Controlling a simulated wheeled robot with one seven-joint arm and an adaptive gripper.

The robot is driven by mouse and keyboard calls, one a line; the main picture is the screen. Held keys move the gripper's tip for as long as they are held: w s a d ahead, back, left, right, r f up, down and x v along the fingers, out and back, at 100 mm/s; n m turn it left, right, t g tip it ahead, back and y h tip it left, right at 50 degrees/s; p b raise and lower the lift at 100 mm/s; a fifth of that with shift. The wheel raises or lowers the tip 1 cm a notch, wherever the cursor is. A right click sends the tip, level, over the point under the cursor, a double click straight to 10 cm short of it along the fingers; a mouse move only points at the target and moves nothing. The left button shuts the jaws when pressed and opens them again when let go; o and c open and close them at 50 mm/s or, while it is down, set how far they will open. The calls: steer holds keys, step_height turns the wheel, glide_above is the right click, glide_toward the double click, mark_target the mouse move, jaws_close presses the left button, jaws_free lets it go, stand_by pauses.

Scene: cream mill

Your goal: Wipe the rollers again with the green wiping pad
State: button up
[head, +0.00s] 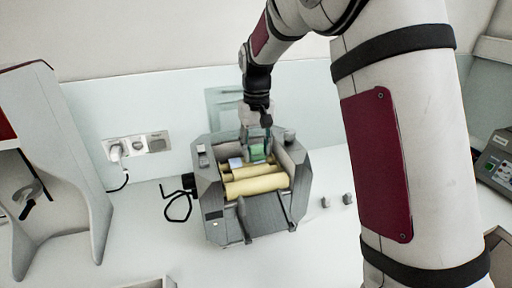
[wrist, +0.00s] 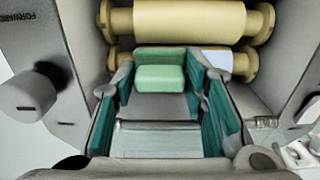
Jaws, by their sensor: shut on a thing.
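The mill (head: 250,218) stands on the counter with its yellow rollers (head: 257,185) lying side by side across its top. The rollers (wrist: 185,22) fill the upper part of the wrist view. My gripper (head: 257,142) is over the back of the mill, pointing down. It is shut on the green wiping pad (head: 257,152), which also shows between the teal-lined fingers in the wrist view (wrist: 160,76). The pad is at the rearmost roller. I cannot tell whether it touches it. A pale patch (wrist: 217,61) shows beside the pad on that roller.
A wall socket (head: 137,146) with a plugged-in cable is at left. A black cable (head: 178,203) lies left of the mill. Small grey pieces (head: 347,199) lie right of it. A knob (wrist: 27,97) rises from the mill's side near my gripper.

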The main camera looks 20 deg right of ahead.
steer(key=shift+s+p, duration=0.35)
steer(key=shift+s, duration=0.4)
steer(key=shift+w+f+b, duration=0.25)
steer(key=shift+w+b, duration=0.6)
steer(key=shift+w, duration=0.3)
steer(key=shift+s+r+p, duration=0.15)
steer(key=shift+s+p, duration=0.7)
steer(key=shift+s, duration=0.35)
steer(key=shift+w, duration=0.1)
steer(key=shift+r, duration=0.5)
steer(key=shift+r+p, duration=0.4)
steer(key=shift+r, duration=3.15)
steer(key=shift+w, duration=0.1)
